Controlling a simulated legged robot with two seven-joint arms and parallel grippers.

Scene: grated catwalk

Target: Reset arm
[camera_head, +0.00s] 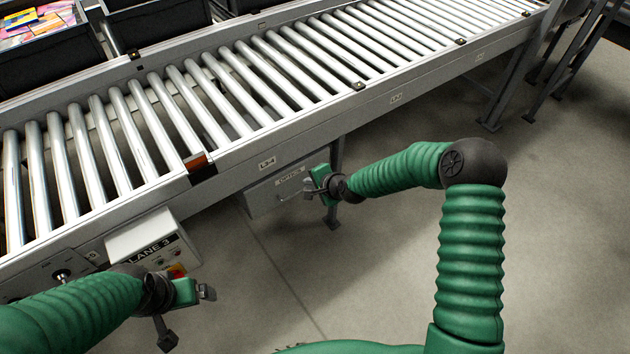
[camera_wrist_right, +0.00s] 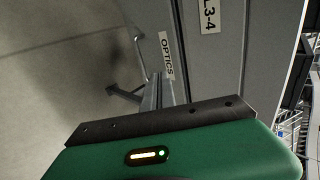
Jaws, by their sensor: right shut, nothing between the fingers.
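My right gripper (camera_head: 310,186) is shut and empty, beside the grey box labelled OPTICS (camera_head: 265,197) under the conveyor's front edge. Its closed fingers (camera_wrist_right: 168,92) show in the right wrist view, pointing toward the box face by the OPTICS label (camera_wrist_right: 166,55). A thin metal handle (camera_wrist_right: 140,60) on the box is to their left in that view; I see no grip on it. My left gripper (camera_head: 205,292) is at the lower left, just below the white LANE 3 control box (camera_head: 150,243). Its finger gap is not clear.
A roller conveyor (camera_head: 225,138) runs across the upper left, its metal side rail above both grippers. Dark bins (camera_head: 50,62) stand behind it, one holding colourful packets. A conveyor leg (camera_head: 336,150) stands behind the right gripper. The grey floor (camera_head: 390,270) is clear at centre.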

